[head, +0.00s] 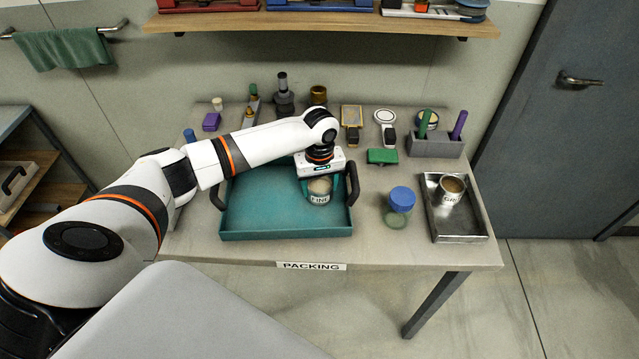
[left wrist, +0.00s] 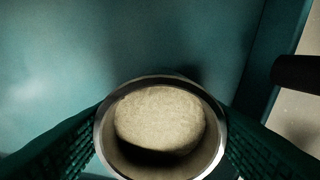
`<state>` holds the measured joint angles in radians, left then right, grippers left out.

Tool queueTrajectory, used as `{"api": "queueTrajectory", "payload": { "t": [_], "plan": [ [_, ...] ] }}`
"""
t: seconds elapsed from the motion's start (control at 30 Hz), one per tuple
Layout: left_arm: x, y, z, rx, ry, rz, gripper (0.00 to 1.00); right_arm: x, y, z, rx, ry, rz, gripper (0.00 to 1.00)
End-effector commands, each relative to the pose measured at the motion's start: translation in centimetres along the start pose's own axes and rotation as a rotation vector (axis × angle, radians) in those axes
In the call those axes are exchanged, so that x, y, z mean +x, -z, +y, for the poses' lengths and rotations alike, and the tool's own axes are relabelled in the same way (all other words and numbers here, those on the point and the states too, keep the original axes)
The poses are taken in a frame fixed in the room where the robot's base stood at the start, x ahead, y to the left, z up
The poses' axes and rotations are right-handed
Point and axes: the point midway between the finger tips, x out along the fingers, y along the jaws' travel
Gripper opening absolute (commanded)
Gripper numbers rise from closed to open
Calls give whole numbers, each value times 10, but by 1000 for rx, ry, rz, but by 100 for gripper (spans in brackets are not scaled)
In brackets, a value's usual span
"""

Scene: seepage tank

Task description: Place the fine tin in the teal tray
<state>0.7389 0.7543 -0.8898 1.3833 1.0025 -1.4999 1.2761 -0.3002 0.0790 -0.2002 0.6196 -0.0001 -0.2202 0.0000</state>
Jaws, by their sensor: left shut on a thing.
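The fine tin (head: 320,198) is a small metal can with a "FINE" label and pale sandy contents. My left gripper (head: 321,186) is shut on it, with a finger on each side. In the left wrist view the tin (left wrist: 160,128) sits upright between the green ridged fingers (left wrist: 160,140). The teal tray (head: 255,235) has dark handles at its sides. The tin is over the right part of the tray, inside its walls. I cannot tell whether its base touches the tray floor. My right gripper does not show.
A metal tray (head: 467,238) with another tin (head: 452,189) stands at the right. Several tools line the table's back. The teal tray's left part is empty.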

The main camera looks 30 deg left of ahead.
Motion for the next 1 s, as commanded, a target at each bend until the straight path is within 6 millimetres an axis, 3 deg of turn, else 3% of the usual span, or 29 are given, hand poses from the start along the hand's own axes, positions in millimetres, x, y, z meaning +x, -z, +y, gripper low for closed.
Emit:
{"api": "queueTrajectory", "payload": {
  "t": [0.07,0.1,0.2,0.57,0.67,1.0],
  "plan": [
    [2,0,0,0,1,1,34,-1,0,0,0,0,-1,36],
    [2,0,0,0,1,1,67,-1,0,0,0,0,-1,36],
    [2,0,0,0,1,1,82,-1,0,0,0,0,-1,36],
    [-3,0,0,0,0,-1,82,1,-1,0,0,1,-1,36],
    [-16,0,-1,1,2,-1,82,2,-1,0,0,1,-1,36],
    [-87,0,-1,1,4,-1,82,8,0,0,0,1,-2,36]
  ]
}}
